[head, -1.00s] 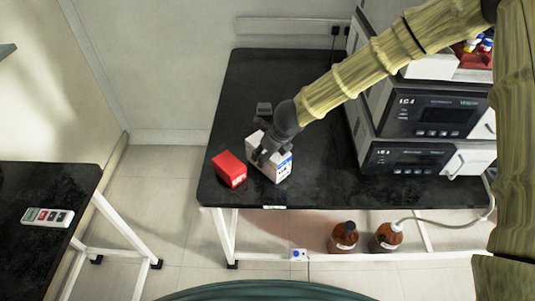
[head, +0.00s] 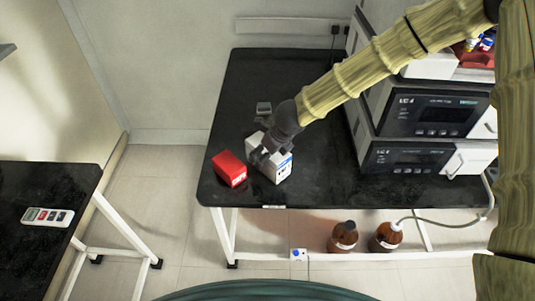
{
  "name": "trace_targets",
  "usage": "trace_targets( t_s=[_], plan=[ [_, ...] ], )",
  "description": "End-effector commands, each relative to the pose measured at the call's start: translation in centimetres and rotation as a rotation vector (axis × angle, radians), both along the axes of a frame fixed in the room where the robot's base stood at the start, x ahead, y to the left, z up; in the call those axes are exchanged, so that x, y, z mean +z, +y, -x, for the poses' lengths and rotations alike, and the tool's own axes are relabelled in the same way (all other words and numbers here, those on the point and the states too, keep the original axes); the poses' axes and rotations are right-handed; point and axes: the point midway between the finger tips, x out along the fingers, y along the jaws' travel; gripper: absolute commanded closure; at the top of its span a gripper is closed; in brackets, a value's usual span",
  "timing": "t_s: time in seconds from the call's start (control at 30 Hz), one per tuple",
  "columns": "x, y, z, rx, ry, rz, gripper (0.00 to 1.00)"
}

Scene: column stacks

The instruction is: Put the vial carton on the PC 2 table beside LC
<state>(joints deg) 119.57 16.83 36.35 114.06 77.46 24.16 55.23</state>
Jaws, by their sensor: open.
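A white carton (head: 283,171) with blue and dark print stands upright on the black table (head: 235,110), near its front left. I take it for the vial carton, but its print is too small to read. My gripper (head: 260,134) is open at the carton's top and back left, one finger overlapping its upper left in the view. It hides part of the carton, and I cannot tell whether they touch. A red box (head: 229,169) stands just left of the carton. The stacked LC instrument (head: 423,114) stands on the same table to the right.
My arm crosses above the table from the upper right. Bare table lies between the carton and the LC stack, and behind at the left. Brown bottles (head: 343,237) stand below the front edge. Another black table (head: 60,185) at the left carries a small white device (head: 47,216).

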Motion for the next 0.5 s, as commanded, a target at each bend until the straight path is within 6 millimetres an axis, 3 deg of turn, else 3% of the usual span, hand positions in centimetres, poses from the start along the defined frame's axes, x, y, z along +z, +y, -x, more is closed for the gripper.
trace_targets(
  t_s=[0.5],
  plan=[
    [7.7, -2.2, 2.1, -0.001, -0.002, -0.001, 0.12]
  ],
)
